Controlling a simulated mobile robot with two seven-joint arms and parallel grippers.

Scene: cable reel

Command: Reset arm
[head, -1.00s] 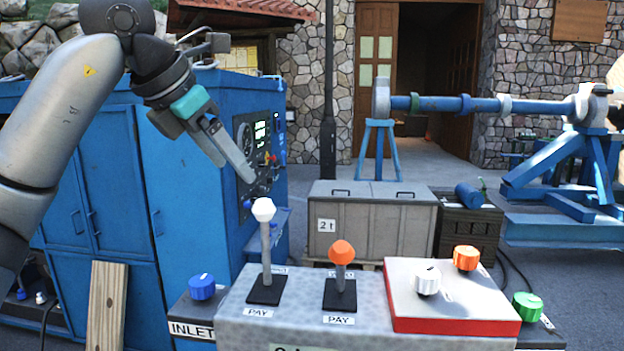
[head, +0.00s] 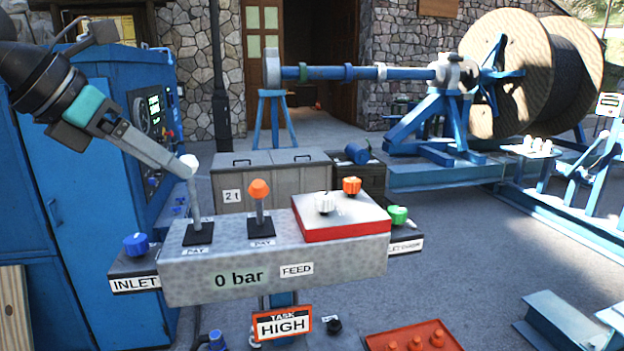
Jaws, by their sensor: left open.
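My left gripper (head: 180,167) reaches in from the left, and its fingertips overlap the white knob of the left lever (head: 195,207) on the grey control box. It is open; whether it touches the knob cannot be told. That lever stands nearly upright above a PAY label. A second lever (head: 259,205) with an orange knob stands to its right. The grey control box (head: 200,276) reads 0 bar and FEED. My right gripper is not in view.
A blue INLET knob (head: 136,244) sits left of the box and a green knob (head: 397,215) right. A red-edged panel (head: 345,232) carries white and orange knobs. A blue cabinet (head: 85,230) stands left, a large cable reel (head: 512,75) back right.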

